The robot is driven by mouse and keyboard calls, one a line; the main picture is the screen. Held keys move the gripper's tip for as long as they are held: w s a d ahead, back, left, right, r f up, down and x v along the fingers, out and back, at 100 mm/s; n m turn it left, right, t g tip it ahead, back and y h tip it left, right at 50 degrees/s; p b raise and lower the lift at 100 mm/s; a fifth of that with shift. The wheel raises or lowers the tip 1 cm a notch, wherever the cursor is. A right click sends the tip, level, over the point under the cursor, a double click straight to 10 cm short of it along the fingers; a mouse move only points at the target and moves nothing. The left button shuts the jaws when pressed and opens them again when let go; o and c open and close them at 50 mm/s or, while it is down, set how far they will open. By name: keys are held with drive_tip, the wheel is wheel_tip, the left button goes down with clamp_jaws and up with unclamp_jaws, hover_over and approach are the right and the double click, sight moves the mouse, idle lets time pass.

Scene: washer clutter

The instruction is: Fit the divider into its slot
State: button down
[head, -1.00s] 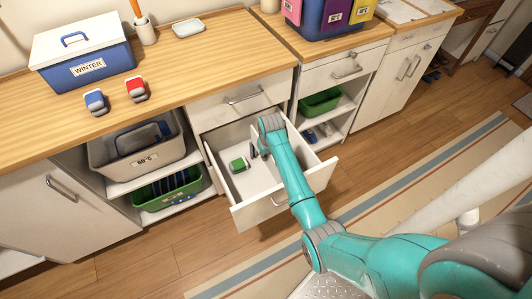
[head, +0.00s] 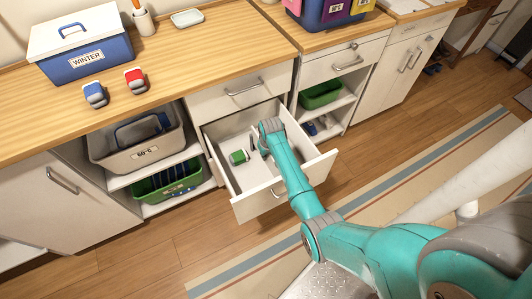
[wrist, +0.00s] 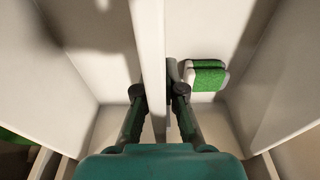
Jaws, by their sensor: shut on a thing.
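The divider (wrist: 151,45) is a thin white panel that runs upright through the middle of the wrist view. My gripper (wrist: 159,92) is shut on it, with one dark finger on each side. In the head view my gripper (head: 262,152) is down inside the open white drawer (head: 228,176), where my arm hides much of the divider. A green and white block-like thing (head: 239,157) lies on the drawer floor; it also shows to the right of the divider in the wrist view (wrist: 207,77). The slot and the divider's lower edge cannot be made out.
The drawer's side walls stand close on both sides of my gripper. On the counter (head: 190,75) are a blue WINTER box (head: 87,62), a blue and a red small thing (head: 135,79) and a cup (head: 144,27). Bins (head: 140,152) fill the shelves at left.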

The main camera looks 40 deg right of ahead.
sight(266, 162)
drive_tip(key=shift+f, duration=2.85)
drive_tip(key=c, duration=1.2)
unclamp_jaws()
drive_tip(key=r, duration=0.4)
drive_tip(key=s+r, duration=0.1)
drive_tip(key=r, duration=0.6)
drive_tip(key=shift+s+a+r, duration=0.25)
drive_tip(key=shift+s+r, duration=0.15)
